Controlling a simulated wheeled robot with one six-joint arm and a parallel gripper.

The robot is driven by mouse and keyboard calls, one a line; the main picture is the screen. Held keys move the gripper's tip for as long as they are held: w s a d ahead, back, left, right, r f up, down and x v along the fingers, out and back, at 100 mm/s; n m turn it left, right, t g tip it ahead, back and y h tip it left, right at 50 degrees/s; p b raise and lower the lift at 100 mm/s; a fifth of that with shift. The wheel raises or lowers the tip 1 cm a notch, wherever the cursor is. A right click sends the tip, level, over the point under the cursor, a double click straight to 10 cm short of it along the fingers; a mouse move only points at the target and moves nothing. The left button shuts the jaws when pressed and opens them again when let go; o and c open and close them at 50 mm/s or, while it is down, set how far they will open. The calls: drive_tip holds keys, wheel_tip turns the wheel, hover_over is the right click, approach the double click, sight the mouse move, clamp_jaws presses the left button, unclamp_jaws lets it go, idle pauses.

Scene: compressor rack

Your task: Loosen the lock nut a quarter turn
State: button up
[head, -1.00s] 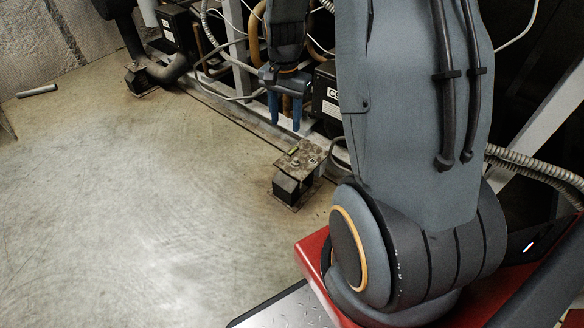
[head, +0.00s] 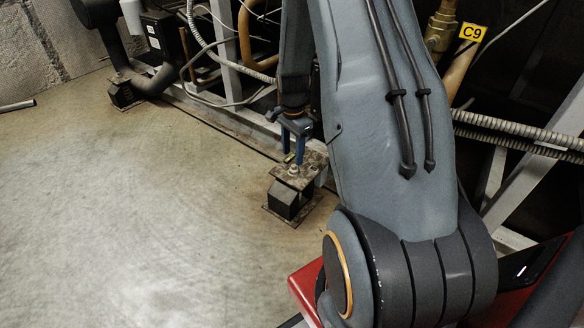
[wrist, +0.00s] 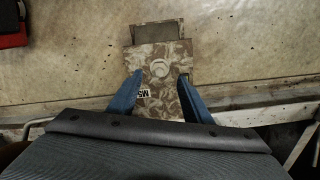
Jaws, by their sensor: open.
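The lock nut shows in the wrist view as a pale round fitting (wrist: 160,67) on a rusty mounting plate (wrist: 178,98). In the head view the nut (head: 294,169) is a small light spot on top of the plate (head: 313,171) of a black floor mount (head: 284,200). My gripper (head: 293,157) hangs fingers-down at the plate in the head view. In the wrist view its two blue fingers (wrist: 160,76) are spread wide, with the nut between and slightly beyond their tips. The fingers do not appear to touch it. The exact height gap is hard to tell.
A steel frame rail (head: 212,112) runs behind the mount, with pipes and hoses above it. Another mount (head: 122,93) stands at the far left. A yellow C9 tag (head: 472,33) hangs at upper right.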

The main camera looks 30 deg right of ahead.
sight(293, 166)
wheel_tip(293, 166, down, 6)
drive_tip(key=b, duration=0.3)
drive_tip(key=shift+f, duration=0.1)
drive_tip(key=c, duration=1.1)
drive_tip(key=shift+o, duration=0.2)
